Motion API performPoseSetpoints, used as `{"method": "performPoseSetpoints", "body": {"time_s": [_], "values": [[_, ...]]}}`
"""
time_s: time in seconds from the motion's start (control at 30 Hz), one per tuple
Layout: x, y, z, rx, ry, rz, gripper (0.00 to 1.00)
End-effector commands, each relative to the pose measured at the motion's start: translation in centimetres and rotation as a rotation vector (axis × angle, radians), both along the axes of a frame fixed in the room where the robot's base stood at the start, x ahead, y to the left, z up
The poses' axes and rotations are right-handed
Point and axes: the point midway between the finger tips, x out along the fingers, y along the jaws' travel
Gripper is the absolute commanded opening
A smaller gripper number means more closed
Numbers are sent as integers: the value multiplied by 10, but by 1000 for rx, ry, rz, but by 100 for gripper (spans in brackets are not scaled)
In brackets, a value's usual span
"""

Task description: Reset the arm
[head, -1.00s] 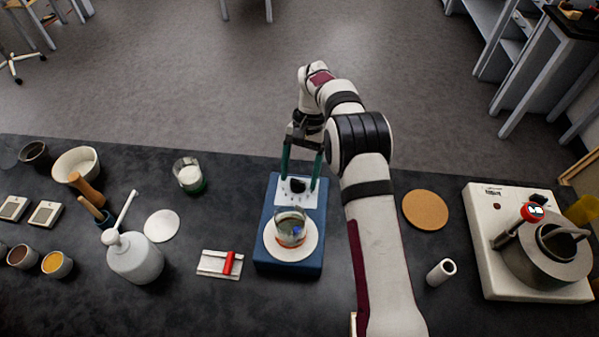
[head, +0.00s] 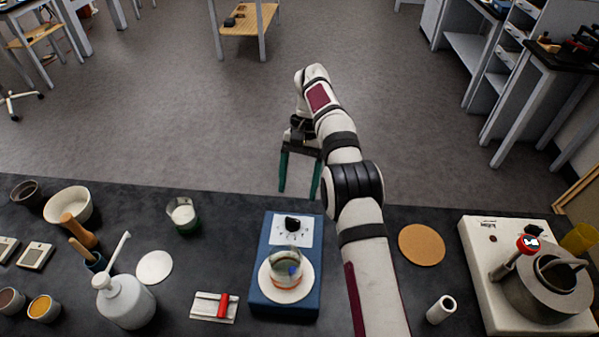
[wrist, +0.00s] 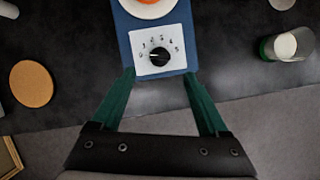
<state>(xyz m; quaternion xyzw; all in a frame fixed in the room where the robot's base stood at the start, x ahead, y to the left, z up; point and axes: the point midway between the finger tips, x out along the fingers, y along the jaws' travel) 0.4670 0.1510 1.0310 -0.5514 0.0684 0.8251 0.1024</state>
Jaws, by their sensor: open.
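My gripper (head: 298,195) is open and empty, its two green fingers apart, just past the far edge of the black bench (head: 390,318) in the head view. It is beyond the blue hotplate (head: 257,262). In the wrist view the open gripper (wrist: 160,78) has its fingertips near the hotplate's white dial panel (wrist: 181,42), on either side of the black knob (wrist: 159,57), not gripping it. The knob also shows uncovered in the head view (head: 292,222). A glass beaker (head: 285,265) with some liquid stands on the hotplate's round white plate (head: 283,293).
A beaker with white contents (head: 183,214) and a white disc (head: 154,267) are left of the hotplate. A cork mat (head: 421,245), a white tube (head: 441,309) and a white machine with a metal pot (head: 480,290) are right. Open floor lies beyond the bench.

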Motion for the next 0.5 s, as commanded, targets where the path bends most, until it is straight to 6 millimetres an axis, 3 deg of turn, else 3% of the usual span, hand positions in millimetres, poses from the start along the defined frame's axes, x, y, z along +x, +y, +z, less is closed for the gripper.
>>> {"method": "performPoseSetpoints", "body": {"time_s": [0.17,0.27,0.37,0.4,0.47,0.5], "values": [[-1,-3,7,0,-6,-2,78],[-14,-19,44,0,-34,-16,78],[-54,-48,96,1,-88,-46,78],[-77,-60,112,2,-111,-62,78],[-117,-76,130,4,-147,-88,78],[-146,-85,137,5,-171,-107,78]]}}
